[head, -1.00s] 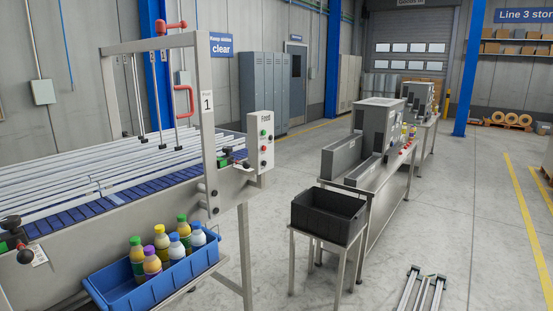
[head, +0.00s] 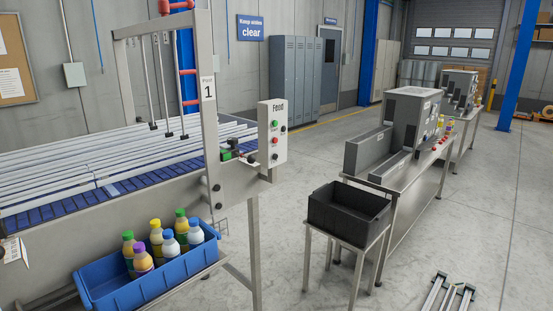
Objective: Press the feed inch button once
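The feed control box (head: 273,133), a pale panel labelled "Feed", is mounted at the right end of the conveyor frame in the head view. Its face carries a green button (head: 275,124), a red button (head: 275,141) and several darker small controls beside and below them. I cannot read labels on the single buttons, so I cannot tell which one is the feed inch button. My gripper is not in view.
A blue crate (head: 122,296) of bottles sits on a shelf below the conveyor. A black bin (head: 349,214) stands on a small stand to the right. A steel table with grey machines (head: 413,117) is behind it. Open floor (head: 290,255) lies between conveyor and stand.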

